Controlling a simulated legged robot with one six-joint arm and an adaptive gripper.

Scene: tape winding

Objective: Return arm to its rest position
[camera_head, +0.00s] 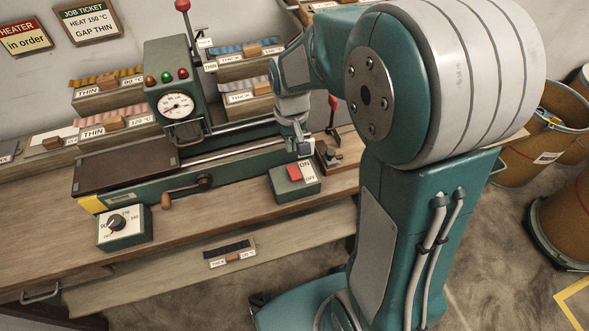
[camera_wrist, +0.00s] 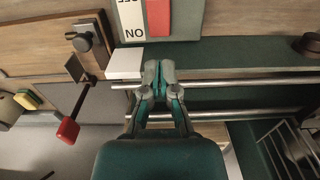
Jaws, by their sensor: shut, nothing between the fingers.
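My gripper (camera_head: 304,146) is at the end of my teal and grey arm, above the right end of the winding machine's rails, behind the switch box. In the wrist view my gripper (camera_wrist: 158,68) is shut with nothing between its fingers. The green switch box (camera_head: 309,190) has a red rocker (camera_head: 294,173) and an ON/OFF label. In the wrist view the red rocker (camera_wrist: 158,18) and the label (camera_wrist: 131,20) lie just beyond the fingertips. My arm's large upper joint hides part of the bench's right side.
The machine's gauge column (camera_head: 172,75) and crank (camera_head: 188,194) stand left of my gripper. A red-knobbed lever (camera_wrist: 68,130) is close by. A dial box (camera_head: 124,228) sits at the bench front. Labelled tape stands (camera_head: 110,125) line the back. Barrels (camera_head: 545,130) stand right.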

